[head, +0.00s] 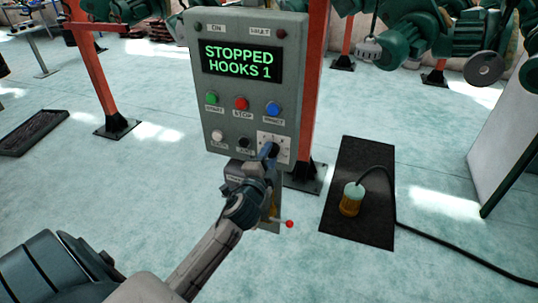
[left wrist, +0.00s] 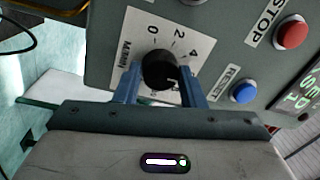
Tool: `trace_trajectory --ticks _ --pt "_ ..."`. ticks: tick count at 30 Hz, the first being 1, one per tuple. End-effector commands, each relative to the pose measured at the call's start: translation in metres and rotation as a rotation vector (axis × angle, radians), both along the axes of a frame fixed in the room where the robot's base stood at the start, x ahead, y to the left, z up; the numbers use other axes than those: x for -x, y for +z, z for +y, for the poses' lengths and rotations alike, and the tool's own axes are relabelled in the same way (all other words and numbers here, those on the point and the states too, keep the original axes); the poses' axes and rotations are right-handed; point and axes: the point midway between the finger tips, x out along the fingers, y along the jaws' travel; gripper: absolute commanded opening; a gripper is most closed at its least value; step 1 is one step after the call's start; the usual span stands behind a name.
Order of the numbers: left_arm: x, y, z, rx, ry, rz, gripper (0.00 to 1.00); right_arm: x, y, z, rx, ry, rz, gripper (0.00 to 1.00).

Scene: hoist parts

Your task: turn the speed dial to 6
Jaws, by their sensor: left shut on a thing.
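The speed dial (head: 274,150) is a black knob on a white plate at the lower right of the grey control panel (head: 222,105). In the left wrist view the black knob (left wrist: 158,68) sits on its white scale plate (left wrist: 140,28), where 0, 2 and 4 can be read. The rest of the scale is hidden behind the knob and my gripper. My left gripper (left wrist: 160,88) is shut on the knob, with one blue finger on each side. In the head view my left gripper (head: 268,152) reaches the knob from below. The dial's setting is unclear.
The panel display (head: 239,64) reads STOPPED, HOOKS 1. Green (head: 211,99), red (head: 241,103) and blue (head: 273,108) buttons sit above the dial. A red-tipped lever (head: 289,223) is below. A corded yellow-and-green device (head: 351,198) stands on a black mat (head: 346,229) at right.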

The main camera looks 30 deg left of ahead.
Motion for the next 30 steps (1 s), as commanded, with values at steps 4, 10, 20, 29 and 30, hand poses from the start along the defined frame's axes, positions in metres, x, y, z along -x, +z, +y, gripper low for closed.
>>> trace_trajectory --ticks 4,10,20,29,30 --pt "0.0 0.0 0.0 -0.008 0.001 0.002 0.14 0.0 0.0 -0.001 0.001 0.0 0.0 0.76" --pt "0.0 0.0 0.0 -0.007 0.0 0.003 0.14 0.0 0.0 0.0 0.0 0.0 0.0 0.76" --pt "0.0 0.0 0.0 -0.006 0.0 0.002 0.58 0.0 0.0 0.0 0.0 0.0 0.0 0.76" --pt "0.012 -0.005 -0.003 -0.006 -0.001 0.003 0.58 0.0 -0.007 0.003 -0.003 -0.001 0.0 0.76" --pt "0.018 -0.005 -0.005 -0.006 -0.002 0.002 0.58 0.0 -0.01 0.003 -0.003 -0.001 0.0 0.76"
